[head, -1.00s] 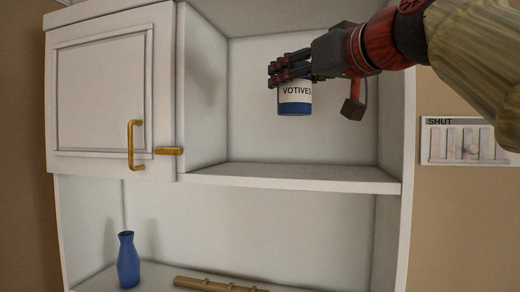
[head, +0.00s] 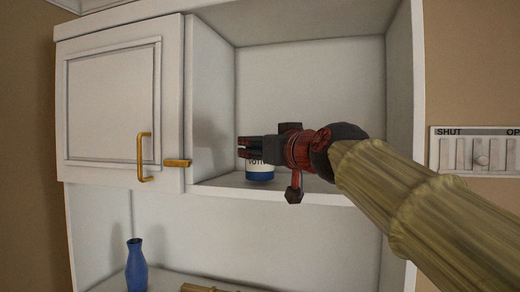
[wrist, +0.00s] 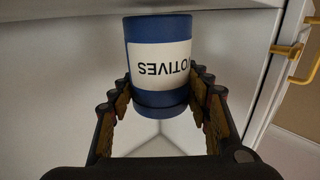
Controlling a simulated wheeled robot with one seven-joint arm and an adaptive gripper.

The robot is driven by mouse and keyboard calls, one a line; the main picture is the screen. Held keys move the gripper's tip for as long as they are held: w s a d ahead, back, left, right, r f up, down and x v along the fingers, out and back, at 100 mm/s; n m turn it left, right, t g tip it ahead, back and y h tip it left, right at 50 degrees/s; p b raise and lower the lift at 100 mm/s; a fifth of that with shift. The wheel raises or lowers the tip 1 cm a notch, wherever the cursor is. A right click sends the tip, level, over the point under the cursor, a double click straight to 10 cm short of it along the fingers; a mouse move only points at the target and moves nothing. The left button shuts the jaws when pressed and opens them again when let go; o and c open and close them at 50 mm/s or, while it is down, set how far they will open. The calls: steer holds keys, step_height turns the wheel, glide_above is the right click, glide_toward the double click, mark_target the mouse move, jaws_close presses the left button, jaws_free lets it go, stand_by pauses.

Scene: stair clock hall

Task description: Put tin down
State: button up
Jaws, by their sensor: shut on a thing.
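The tin (head: 260,171) is blue with a white label, partly hidden behind my gripper in the head view. In the wrist view the tin (wrist: 158,88) shows its label, reading VOTIVES upside down, between my two fingers. My gripper (head: 246,148) is shut on the tin, inside the open upper compartment of the white cabinet. The tin's base appears at the level of the compartment's shelf (head: 320,193), near its left side. I cannot tell whether the base touches the shelf.
A closed white door (head: 115,105) with a brass handle (head: 143,157) is left of the open compartment. Below stand a blue vase (head: 136,268) and a wooden rod (head: 205,288). A slider panel (head: 475,153) marked SHUT is on the right wall. The shelf's right part looks clear.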

steer(key=shift+s+d+f, duration=0.1)
steer(key=shift+f, duration=0.2)
steer(key=shift+f+b, duration=0.2)
steer(key=shift+b, duration=0.1)
steer(key=o, duration=1.3)
steer(key=shift+r, duration=0.1)
steer(key=shift+r+p, duration=0.15)
steer(key=shift+p, duration=0.15)
steer(key=b+v, duration=0.3)
steer(key=v, duration=0.9)
steer(key=shift+b, duration=0.4)
